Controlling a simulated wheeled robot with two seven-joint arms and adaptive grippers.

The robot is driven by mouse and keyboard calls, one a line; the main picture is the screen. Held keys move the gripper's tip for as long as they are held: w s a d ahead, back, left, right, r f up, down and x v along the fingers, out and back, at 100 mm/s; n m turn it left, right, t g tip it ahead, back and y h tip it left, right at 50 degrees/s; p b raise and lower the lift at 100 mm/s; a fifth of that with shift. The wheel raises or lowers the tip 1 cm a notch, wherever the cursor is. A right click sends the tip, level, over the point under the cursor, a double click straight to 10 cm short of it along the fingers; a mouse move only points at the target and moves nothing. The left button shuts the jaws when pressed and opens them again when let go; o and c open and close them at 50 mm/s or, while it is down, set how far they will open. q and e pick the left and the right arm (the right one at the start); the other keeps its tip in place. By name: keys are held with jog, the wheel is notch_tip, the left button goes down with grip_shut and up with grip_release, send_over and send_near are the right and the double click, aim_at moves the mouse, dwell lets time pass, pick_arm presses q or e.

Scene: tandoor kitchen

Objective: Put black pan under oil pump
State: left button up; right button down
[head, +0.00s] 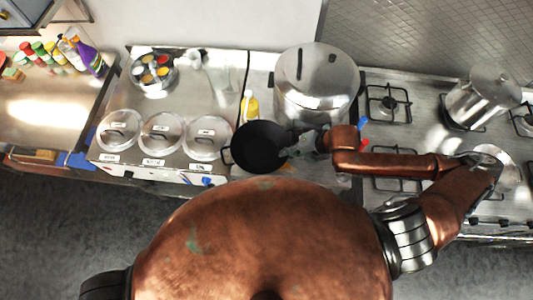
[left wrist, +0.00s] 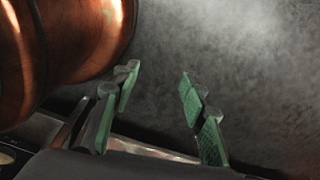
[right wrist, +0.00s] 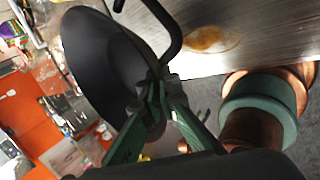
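The black pan (head: 260,147) is in the middle of the head view, in front of the big steel pot, with a loop handle showing on its left. My right gripper (head: 299,146) is at the pan's right side. In the right wrist view, the right gripper (right wrist: 155,90) is closed on the near rim or handle of the pan (right wrist: 105,62), which is tilted in that picture. The large lidded steel pot (head: 316,84) has blue and red parts near its front right; I cannot tell whether it is the oil pump. My left gripper (left wrist: 160,88) is open and empty over dark floor.
Three lidded round containers (head: 160,135) sit in the counter left of the pan. A yellow bottle (head: 250,105) stands behind the pan. Gas burners (head: 388,103) and a smaller steel pot (head: 482,98) are to the right. The counter's front edge is close to my body.

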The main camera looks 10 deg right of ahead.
aim_at(273, 148)
jog(key=w+a, duration=0.1)
jog(key=w+a+f+p, duration=0.1)
jog(key=shift+w+a, duration=0.3)
jog(key=x, duration=0.4)
jog(key=w+x, duration=0.1)
jog(key=x, duration=0.1)
jog(key=shift+w+d+p, duration=0.1)
jog(key=shift+d+p, duration=0.25)
jog(key=shift+w+a+f, duration=0.15)
jog(key=shift+a+f, duration=0.05)
jog(key=shift+f, duration=0.25)
notch_tip(273, 148, down, 2)
jog(key=shift+f+p, duration=0.1)
jog(key=shift+p, duration=0.35)
jog(key=shift+w+f, duration=0.1)
jog(key=shift+f, duration=0.45)
pick_arm(q)
jog(key=shift+w+r, duration=1)
jog(key=shift+r, duration=0.25)
jog(key=shift+w, duration=0.1)
pick_arm(e)
jog(key=c, duration=2.6)
grip_release()
jog(key=shift+f, duration=0.1)
pick_arm(q)
jog(key=shift+w, duration=0.2)
pick_arm(e)
jog(key=o, duration=0.4)
